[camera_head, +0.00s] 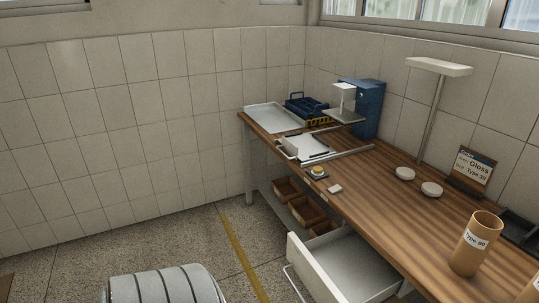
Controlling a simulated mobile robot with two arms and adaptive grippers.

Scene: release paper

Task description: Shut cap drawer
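A white drawer (345,268) under the wooden table (390,185) stands pulled out toward the left. Its front panel (309,270) faces left, with a handle (294,284) on the outside. The part of its interior that shows looks empty. Its near end runs under the table and out of the picture, so part of it is hidden. No label on the drawer can be read here. Neither of my grippers is in view.
A shelf below the table holds several brown bins (304,209). On the table are a white tray (272,118), a blue press (364,108), two white discs (405,173) and a tan cylinder (474,245).

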